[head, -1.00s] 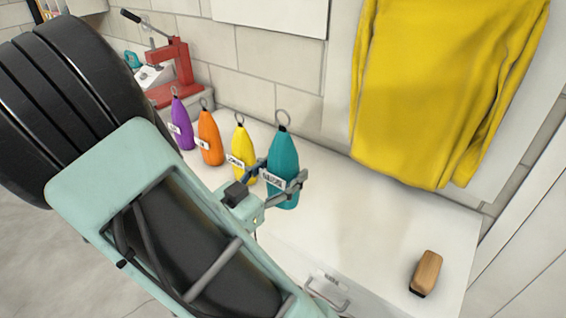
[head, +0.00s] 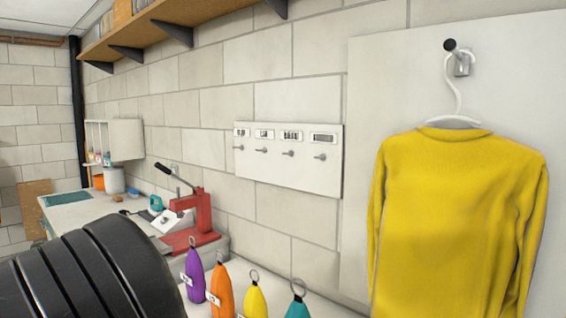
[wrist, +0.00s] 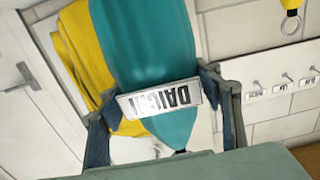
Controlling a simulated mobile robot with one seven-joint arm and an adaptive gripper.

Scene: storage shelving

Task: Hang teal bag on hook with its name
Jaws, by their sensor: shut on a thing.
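The teal bag (wrist: 155,60) fills the middle of the wrist view, with a white tag (wrist: 160,98) that reads DAICHI upside down. My gripper (wrist: 160,112) is shut on the bag, one finger at each side near the tag. In the head view only the top and ring of the teal bag (head: 297,308) show at the bottom edge; my gripper is out of that view. A white hook board (head: 290,178) is on the wall above the counter, with several hooks, each under a small name label. The labels are too small to read surely.
Purple (head: 194,272), orange (head: 221,292) and yellow (head: 255,302) bags stand left of the teal one. A yellow sweater (head: 455,220) hangs right of the board. A red press (head: 195,220) stands at the left. A wooden shelf (head: 150,28) is above.

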